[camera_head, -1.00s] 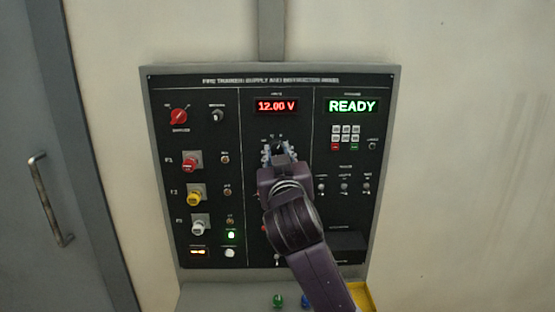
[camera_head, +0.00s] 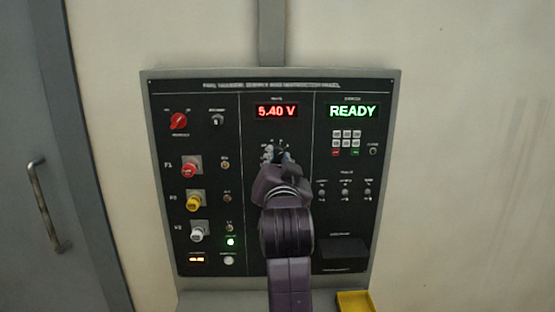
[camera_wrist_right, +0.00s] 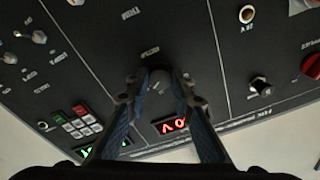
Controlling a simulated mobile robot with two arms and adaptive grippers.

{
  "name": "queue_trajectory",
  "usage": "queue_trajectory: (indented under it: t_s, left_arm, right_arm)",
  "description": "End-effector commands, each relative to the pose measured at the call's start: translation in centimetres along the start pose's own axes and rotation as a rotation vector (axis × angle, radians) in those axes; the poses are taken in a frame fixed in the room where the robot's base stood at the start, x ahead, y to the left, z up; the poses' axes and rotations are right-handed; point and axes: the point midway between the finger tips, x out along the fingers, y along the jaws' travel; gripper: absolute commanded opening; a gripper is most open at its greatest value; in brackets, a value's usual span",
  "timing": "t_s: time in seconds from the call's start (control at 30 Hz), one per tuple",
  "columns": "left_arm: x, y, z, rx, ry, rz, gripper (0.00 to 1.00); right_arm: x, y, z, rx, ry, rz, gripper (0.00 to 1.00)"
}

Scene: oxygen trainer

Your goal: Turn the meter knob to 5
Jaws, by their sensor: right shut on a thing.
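The dark training panel (camera_head: 270,88) is on the wall ahead. Its red meter display (camera_head: 276,111) reads 5.40 V in the head view, and part of it shows in the right wrist view (camera_wrist_right: 175,124). The meter knob (camera_wrist_right: 158,79) sits below the display. My right gripper (camera_head: 278,156) is at the knob with its fingers closed on the knob's two sides, also seen in the right wrist view (camera_wrist_right: 160,88). The gripper hides most of the knob and its scale in the head view. My left gripper is not in view.
A green READY display (camera_head: 352,111) and keypad (camera_head: 346,141) are to the right. A red rotary switch (camera_head: 179,121) and red, yellow and white knobs are to the left. A yellow tray (camera_head: 356,301) is below. A grey door with a handle (camera_head: 48,205) is far left.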

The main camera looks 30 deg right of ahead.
Motion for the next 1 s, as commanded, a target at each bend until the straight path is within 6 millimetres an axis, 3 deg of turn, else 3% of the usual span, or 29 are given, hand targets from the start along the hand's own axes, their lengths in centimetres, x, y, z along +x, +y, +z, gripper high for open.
queue_trajectory:
  t_s: [0.43,0.47,0.6,1.0]
  left_arm:
    - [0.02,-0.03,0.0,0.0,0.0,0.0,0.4]
    - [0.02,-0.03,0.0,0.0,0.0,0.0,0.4]
    - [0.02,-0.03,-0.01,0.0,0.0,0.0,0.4]
    - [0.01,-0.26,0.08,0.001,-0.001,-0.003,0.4]
  right_arm:
    - [0.0,0.01,-0.02,0.009,0.001,0.001,0.0]
    - [0.0,0.01,-0.02,0.009,0.001,0.001,0.25]
    - [0.0,0.0,-0.03,0.009,0.001,0.0,0.4]
    - [0.07,-0.42,-0.86,0.009,0.003,-0.001,0.4]
